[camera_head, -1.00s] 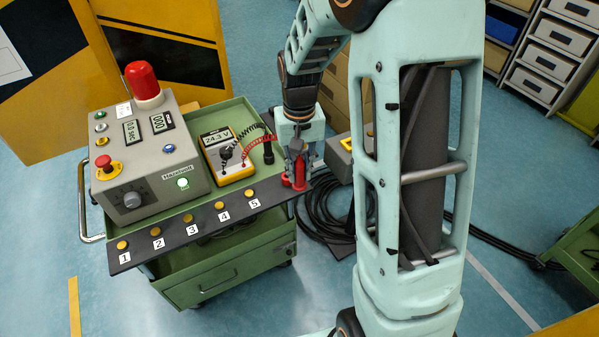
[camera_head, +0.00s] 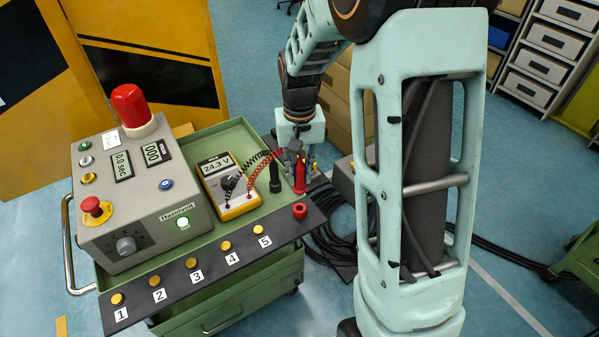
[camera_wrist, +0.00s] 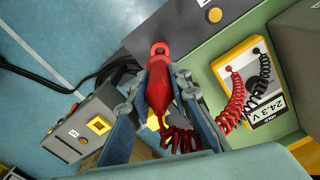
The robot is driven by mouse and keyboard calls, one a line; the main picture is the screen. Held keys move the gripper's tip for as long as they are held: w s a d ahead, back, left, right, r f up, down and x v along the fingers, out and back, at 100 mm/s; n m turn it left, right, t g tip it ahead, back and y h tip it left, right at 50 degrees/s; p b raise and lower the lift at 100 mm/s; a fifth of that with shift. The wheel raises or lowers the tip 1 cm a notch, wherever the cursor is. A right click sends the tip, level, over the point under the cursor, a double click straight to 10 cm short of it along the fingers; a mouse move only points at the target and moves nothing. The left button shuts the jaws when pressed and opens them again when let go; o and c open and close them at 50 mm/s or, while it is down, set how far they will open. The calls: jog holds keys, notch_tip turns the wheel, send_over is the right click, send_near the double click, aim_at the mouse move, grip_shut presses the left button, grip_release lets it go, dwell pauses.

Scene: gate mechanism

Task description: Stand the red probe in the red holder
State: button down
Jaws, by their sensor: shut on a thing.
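The red probe (camera_head: 300,178) is between the fingers of my gripper (camera_head: 301,165), which is shut on it. In the wrist view, the probe (camera_wrist: 161,92) lies between the two fingers (camera_wrist: 163,80). The red holder (camera_head: 300,211) is a short red ring at the right end of the dark strip. It also shows in the wrist view (camera_wrist: 160,48), just beyond the probe, with its round opening visible. In the head view, the probe is behind the holder and apart from it. A coiled red lead (camera_wrist: 183,140) hangs by the probe.
A yellow multimeter (camera_head: 226,187) reading 24.3 V sits on the green cart (camera_head: 228,140). A black probe (camera_head: 275,178) stands left of the red one. A grey control box (camera_head: 135,190) and several numbered yellow buttons are to the left. Black cables lie on the floor.

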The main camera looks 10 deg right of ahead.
aim_at(300, 192)
jog(key=shift+f+b, duration=1.65)
jog(key=shift+f, duration=0.9)
jog(key=shift+f, duration=0.3)
jog(key=shift+f+b, duration=0.45)
jog(key=shift+b, duration=0.05)
jog(key=shift+f, duration=0.25)
jog(key=shift+f+b, duration=0.35)
jog(key=shift+b, duration=0.05)
jog(key=c, duration=1.2)
grip_release()
jog(key=shift+r, duration=0.1)
